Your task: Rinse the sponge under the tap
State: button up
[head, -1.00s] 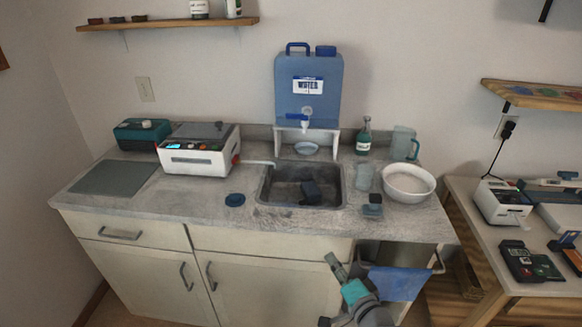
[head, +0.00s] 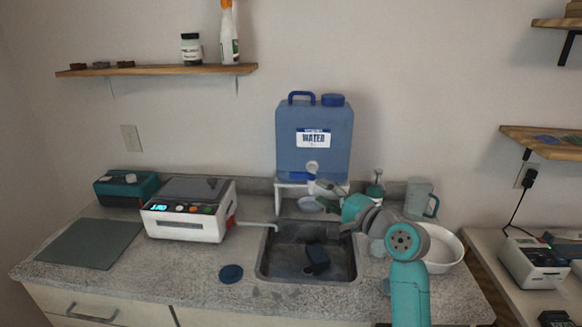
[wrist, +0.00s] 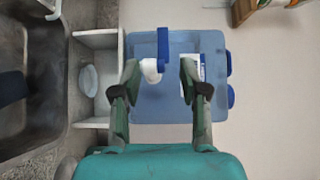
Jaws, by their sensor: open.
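A dark block, which looks like the sponge (head: 317,259), lies in the sink basin (head: 277,262). The tap is a white spout with a blue lever (wrist: 163,45) low on the front of the blue water container (head: 314,118). My gripper (head: 322,187) is at the tap, above the back of the sink. In the wrist view my gripper (wrist: 159,68) is open, with the white tap body (wrist: 151,72) and blue lever showing between and just beyond its fingers. I cannot tell whether either finger touches the tap. In the head view my gripper partly hides the tap.
The container stands on a white stand (head: 283,198) with a small bowl (head: 310,205) under it. A white machine (head: 185,226) is left of the sink. A green bottle (head: 376,187), jug (head: 418,196) and white bowl (head: 443,250) stand to the right, partly behind my arm.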

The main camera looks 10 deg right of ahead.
aim_at(298, 176)
jog(key=x, duration=1.1)
jog(key=shift+w+r, duration=0.15)
jog(key=shift+w, duration=0.15)
grip_shut()
